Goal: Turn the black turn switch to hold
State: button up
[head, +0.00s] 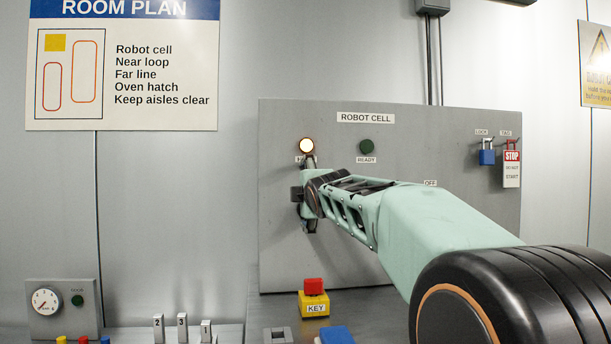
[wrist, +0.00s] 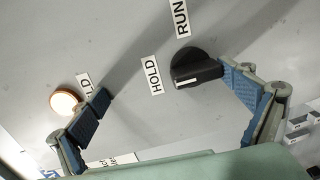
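The black turn switch (wrist: 197,70) is on the grey panel in the wrist view, its handle lying roughly sideways. The white mark at its left end faces the HOLD label (wrist: 153,75); the RUN label (wrist: 182,18) is above. My gripper (wrist: 163,84) is open around the switch area. Its right finger is close to or touching the handle's right end; the left finger is well apart from it. In the head view, my gripper (head: 306,197) is at the panel and hides the switch.
The lamp (head: 306,146) above my gripper is lit; its label ends in "LD" in the wrist view. The READY lamp (head: 366,146) is dark. A blue padlock (head: 487,157) and a STOP tag (head: 512,167) hang at right. A yellow KEY box (head: 314,304) stands below.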

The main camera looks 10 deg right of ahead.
jog(key=shift+t, duration=0.6)
jog(key=r, duration=0.3)
jog(key=s+r, duration=0.1)
jog(key=r, duration=0.2)
jog(key=shift+s+d+r, duration=0.1)
jog(key=shift+g, duration=0.5)
jog(key=f, duration=0.3)
jog(key=w+f, duration=0.1)
jog(key=f, duration=0.1)
jog(key=shift+s+r, duration=0.4)
jog(key=shift+s, duration=0.1)
jog(key=c, duration=0.3)
jog(key=shift+s+f, duration=0.15)
jog(key=shift+s, duration=0.15)
jog(key=shift+c, duration=1.2)
jog(key=shift+s+d, duration=0.1)
jog(key=shift+s, duration=0.4)
jog(key=shift+c, duration=0.3)
jog(key=s+p, duration=0.5)
jog(key=s, duration=0.6)
jog(key=shift+a+f+p, duration=0.15)
jog(key=shift+a+p, duration=0.05)
jog(key=shift+p, duration=0.15)
